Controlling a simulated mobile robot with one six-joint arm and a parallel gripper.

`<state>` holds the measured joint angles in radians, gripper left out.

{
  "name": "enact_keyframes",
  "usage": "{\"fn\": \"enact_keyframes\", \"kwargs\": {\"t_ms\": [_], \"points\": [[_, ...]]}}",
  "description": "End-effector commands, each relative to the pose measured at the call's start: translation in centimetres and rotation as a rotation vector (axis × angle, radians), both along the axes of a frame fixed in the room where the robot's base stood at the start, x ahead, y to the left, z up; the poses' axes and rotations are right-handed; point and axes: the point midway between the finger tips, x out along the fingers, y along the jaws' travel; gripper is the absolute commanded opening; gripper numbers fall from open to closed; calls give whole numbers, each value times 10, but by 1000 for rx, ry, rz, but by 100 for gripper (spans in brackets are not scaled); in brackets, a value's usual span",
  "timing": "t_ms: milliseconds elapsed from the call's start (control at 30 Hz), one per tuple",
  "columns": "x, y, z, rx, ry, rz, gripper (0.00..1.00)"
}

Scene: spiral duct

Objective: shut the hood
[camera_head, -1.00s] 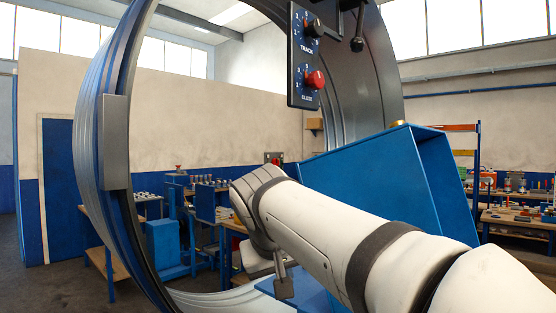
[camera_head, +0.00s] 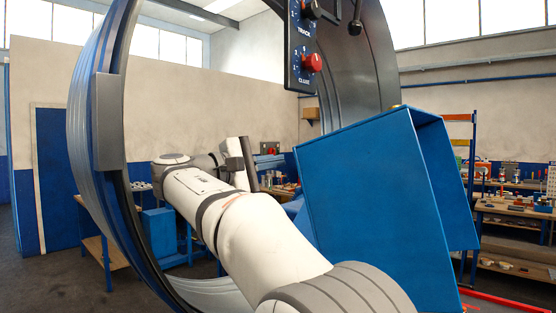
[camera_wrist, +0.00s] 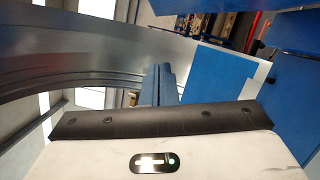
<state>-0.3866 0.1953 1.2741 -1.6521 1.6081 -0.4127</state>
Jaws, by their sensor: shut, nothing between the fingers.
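The hood appears to be the large blue box-like shell (camera_head: 360,205) at the right in the head view. It is tilted, with an open side facing right, so it looks raised. My gripper (camera_head: 268,161) is left of the hood, in front of the spiral duct's opening, apart from the hood as far as I can see. In the wrist view its fingers (camera_wrist: 157,85) are shut and empty, pointing up the picture. A blue panel (camera_wrist: 212,100) with a pale edge lies right of them; I cannot tell if it is the hood.
The large grey spiral duct ring (camera_head: 88,120) stands around my arm's left side. A control panel (camera_head: 303,50) with a red knob hangs above the gripper. Workbenches and a shelf (camera_head: 515,215) stand behind at the right.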

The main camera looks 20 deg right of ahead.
Motion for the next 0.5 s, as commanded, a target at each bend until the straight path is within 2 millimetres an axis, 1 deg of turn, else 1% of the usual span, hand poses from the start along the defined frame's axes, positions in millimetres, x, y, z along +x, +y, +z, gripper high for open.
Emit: {"fn": "enact_keyframes", "kwargs": {"t_ms": [33, 100, 333, 367, 400, 500], "points": [[3, -11, 4, 0, 1, -3, 0], [8, -26, 6, 1, 0, -3, 0], [25, -70, 9, 1, 0, 0, 0], [23, -74, 11, 2, -1, 2, 0], [16, -76, 13, 2, -3, 4, 0], [5, -82, 17, 3, -4, 5, 0]]}}
